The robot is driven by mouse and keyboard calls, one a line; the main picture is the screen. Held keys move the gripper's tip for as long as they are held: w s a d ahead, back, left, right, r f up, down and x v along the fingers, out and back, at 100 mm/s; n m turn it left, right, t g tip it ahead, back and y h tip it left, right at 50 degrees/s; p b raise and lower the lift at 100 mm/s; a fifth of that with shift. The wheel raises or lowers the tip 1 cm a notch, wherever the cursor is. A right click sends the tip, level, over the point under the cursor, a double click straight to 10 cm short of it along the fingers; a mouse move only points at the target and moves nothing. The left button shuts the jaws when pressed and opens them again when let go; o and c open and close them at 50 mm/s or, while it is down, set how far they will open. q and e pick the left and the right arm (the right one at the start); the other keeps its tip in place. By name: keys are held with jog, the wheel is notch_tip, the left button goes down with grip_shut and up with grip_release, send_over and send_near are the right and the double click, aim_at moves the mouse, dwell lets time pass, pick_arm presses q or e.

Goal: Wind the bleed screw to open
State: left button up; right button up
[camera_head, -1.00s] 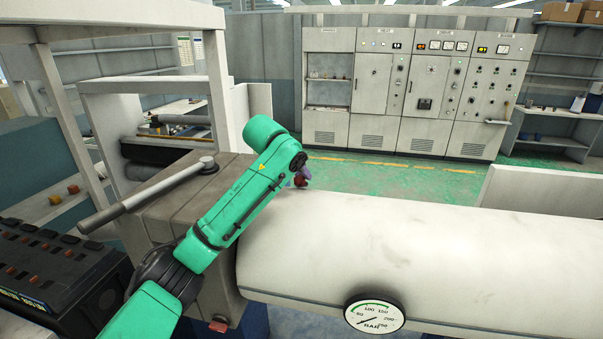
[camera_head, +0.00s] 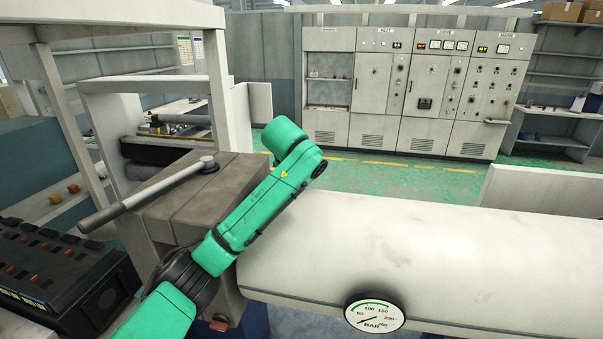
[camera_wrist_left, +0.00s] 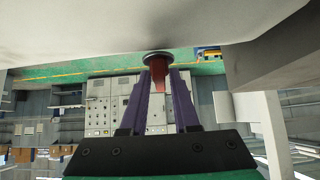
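The bleed screw (camera_wrist_left: 156,72) is a small red part on a dark round collar at the edge of the white cylinder. It shows in the left wrist view and is hidden behind my left arm in the head view. My left gripper (camera_wrist_left: 159,82) has two purple fingers on either side of the red part. The red part fills the gap near the fingertips, so the fingers look shut on it. The wrist view is upside down. My left arm reaches over the near block to the cylinder's far left side. My right gripper is out of view.
The white cylinder (camera_head: 400,240) lies across the front, with a round pressure gauge (camera_head: 375,311) on its near side. A brown block (camera_head: 185,195) with a long metal lever (camera_head: 145,197) stands at its left end. Control cabinets (camera_head: 415,95) stand at the back, beyond open green floor.

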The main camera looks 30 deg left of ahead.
pick_arm(q)
jog(key=shift+o, duration=0.9)
jog(key=shift+f, duration=0.15)
jog(key=shift+r, duration=0.2)
jog(key=shift+s+r, duration=0.1)
jog(key=b+v, duration=0.4)
jog(key=v, duration=0.4)
jog(key=shift+s+d+r, duration=0.1)
jog(key=shift+s, duration=0.2)
jog(key=p+v, duration=0.2)
jog(key=v, duration=0.3)
jog(key=shift+s+r, duration=0.2)
jog(key=shift+r, duration=0.1)
jog(key=shift+w, duration=0.1)
